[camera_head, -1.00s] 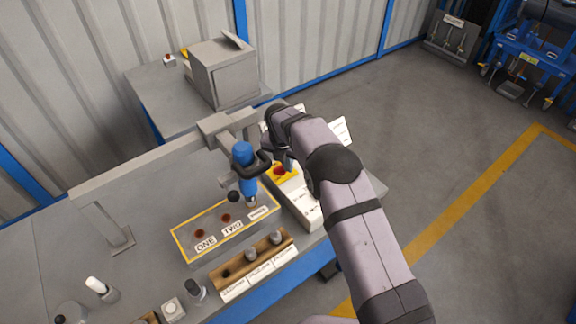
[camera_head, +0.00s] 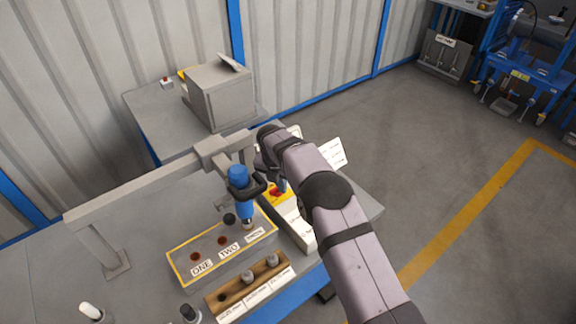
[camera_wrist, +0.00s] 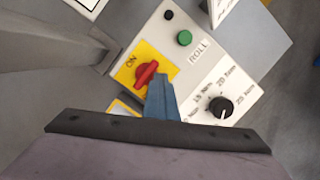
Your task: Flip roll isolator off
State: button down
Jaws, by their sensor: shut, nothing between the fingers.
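The roll isolator is a red rotary handle (camera_wrist: 147,74) on a yellow plate in the wrist view, on a white panel labelled ROLL. "ON" is printed on the plate beside the handle. The isolator also shows in the head view (camera_head: 277,190), partly hidden by my arm. My gripper (camera_wrist: 160,82) is shut with nothing between its blue fingers. Its fingertips lie at the lower right edge of the red handle in the wrist view; I cannot tell if they touch it. In the head view my gripper's tip is mostly hidden by my wrist.
The panel also has a green button (camera_wrist: 184,38) and a black knob (camera_wrist: 221,107) with a printed scale. A grey gantry beam (camera_head: 140,192) with a blue tool (camera_head: 240,183) stands left of the panel. A grey box (camera_head: 218,93) is behind.

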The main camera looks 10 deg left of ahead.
jog(key=s+d+r+p, duration=0.1)
jog(key=r+p, duration=0.6)
jog(key=r, duration=0.2)
jog(key=s+d+r+p, duration=0.2)
jog(key=r+p, duration=0.5)
jog(key=r, duration=0.3)
jog(key=shift+s+d+r, duration=0.2)
jog(key=shift+d, duration=0.05)
jog(key=s+d+f+m+g, duration=0.2)
jog(key=s+d+f+m, duration=0.15)
jog(key=s+m, duration=0.7)
jog(key=s+d+f+m+g, duration=0.25)
jog(key=s+f+m, duration=0.35)
jog(key=m, duration=0.8)
jog(key=s+d+r+m+b, duration=0.25)
jog(key=s+d, duration=0.35)
jog(key=s, duration=0.3)
jog(key=s+d+r+m+b, duration=0.2)
jog(key=s+d+r+m, duration=0.15)
jog(key=s+d, duration=0.4)
jog(key=w+d+m+t+b, duration=0.1)
jog(key=w+d+r+m+t+b, duration=0.1)
jog(key=b, duration=0.1)
jog(key=shift+w+d+m+y, duration=0.1)
jog(key=shift+d+m+y, duration=0.2)
jog(key=shift+m+y, duration=0.1)
